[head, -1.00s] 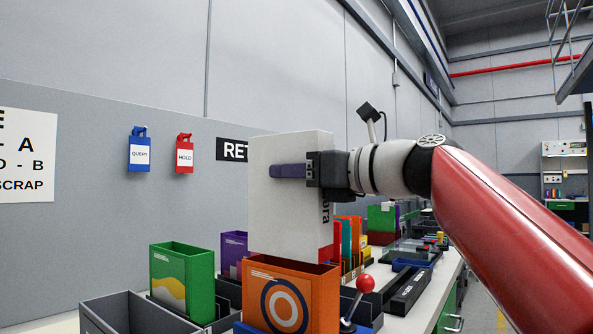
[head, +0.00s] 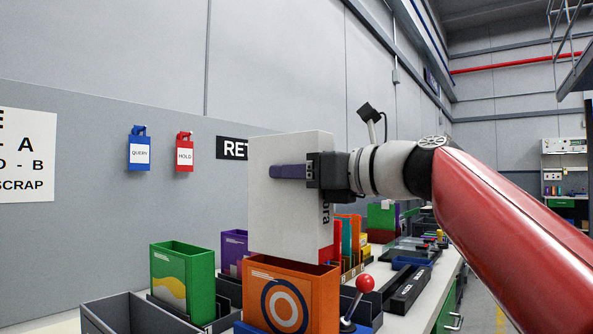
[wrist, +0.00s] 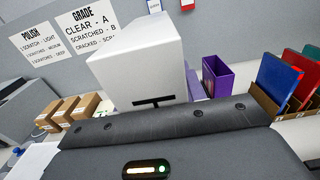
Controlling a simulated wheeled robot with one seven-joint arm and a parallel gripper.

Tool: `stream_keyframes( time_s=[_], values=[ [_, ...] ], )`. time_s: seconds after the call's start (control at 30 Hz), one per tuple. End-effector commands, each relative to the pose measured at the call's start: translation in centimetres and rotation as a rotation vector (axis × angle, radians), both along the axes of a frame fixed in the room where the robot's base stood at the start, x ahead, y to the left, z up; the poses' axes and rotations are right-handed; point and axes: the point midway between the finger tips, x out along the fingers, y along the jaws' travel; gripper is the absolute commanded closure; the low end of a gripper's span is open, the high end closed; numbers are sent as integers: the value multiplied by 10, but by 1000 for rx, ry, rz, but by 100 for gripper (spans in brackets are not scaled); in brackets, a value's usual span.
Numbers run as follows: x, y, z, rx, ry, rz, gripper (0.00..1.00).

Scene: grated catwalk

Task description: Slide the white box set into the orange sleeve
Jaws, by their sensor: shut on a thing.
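The white box set (head: 285,220) is upright in the head view, directly above the orange sleeve (head: 262,290). Its lower edge meets the sleeve's open top in the picture; I cannot tell whether it is inside the opening. My gripper (head: 290,172) is shut on the white box set, with a purple finger across its near face. The white box set also fills the middle of the wrist view (wrist: 140,70). The orange sleeve has a ring design and stands in a blue holder; its inside is hidden.
A green sleeve (head: 182,280) and a purple sleeve (head: 233,250) stand to the left and behind. A red-knobbed lever (head: 365,284) is close on the right. A grey bin (head: 125,312) is at front left. Coloured cases (head: 350,240) stand behind the box.

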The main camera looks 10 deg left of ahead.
Motion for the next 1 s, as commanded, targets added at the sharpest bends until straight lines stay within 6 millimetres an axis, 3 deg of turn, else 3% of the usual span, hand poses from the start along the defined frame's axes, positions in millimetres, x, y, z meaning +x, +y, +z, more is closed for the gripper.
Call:
stream_keyframes(
  time_s=[0.43, 1.0],
  values=[
    [0, 0, 0, 1, -2, 0, 94],
    [0, 0, -22, 2, -1, 0, 94]
  ],
)
